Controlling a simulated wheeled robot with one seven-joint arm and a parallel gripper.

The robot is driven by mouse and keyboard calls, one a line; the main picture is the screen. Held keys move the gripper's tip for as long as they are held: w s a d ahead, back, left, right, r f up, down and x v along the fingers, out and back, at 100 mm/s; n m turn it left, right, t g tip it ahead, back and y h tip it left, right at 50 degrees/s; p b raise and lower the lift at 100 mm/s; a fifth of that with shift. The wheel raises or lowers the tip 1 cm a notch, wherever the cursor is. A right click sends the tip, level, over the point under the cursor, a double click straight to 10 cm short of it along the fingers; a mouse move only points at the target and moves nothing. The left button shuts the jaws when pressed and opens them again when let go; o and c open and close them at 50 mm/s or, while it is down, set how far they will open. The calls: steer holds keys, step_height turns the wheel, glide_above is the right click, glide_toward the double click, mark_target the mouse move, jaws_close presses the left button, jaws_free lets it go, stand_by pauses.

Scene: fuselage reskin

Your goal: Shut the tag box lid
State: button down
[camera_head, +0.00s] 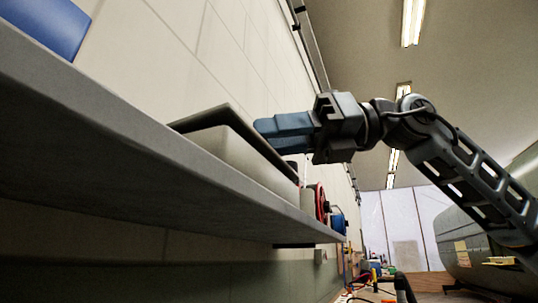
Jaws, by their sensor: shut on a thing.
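The tag box (240,160) is a pale grey box on the wall shelf, seen from below. Its dark lid (222,112) lies low over the top, slanting in the picture; I cannot tell whether any gap is left under it. My gripper (262,128) comes in from the right, with its blue fingers at the lid's edge. The fingers are closed together, shut on the lid's edge. The exact grip point is hidden behind the fingers.
The grey shelf (120,130) runs along the wall at left. A red reel (321,203) and a blue item (338,222) stand farther along it. A blue panel (45,22) shows at top left. A large grey fuselage (462,240) stands at right.

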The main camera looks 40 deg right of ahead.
steer(key=shift+s+f+n+t+y+b, duration=0.15)
steer(key=shift+f+n+t+y+b, duration=0.2)
steer(key=shift+f+b, duration=0.5)
steer(key=shift+r, duration=0.15)
steer(key=c, duration=0.9)
jaws_free()
steer(key=shift+p+v, duration=0.55)
steer(key=shift+v, duration=3.4)
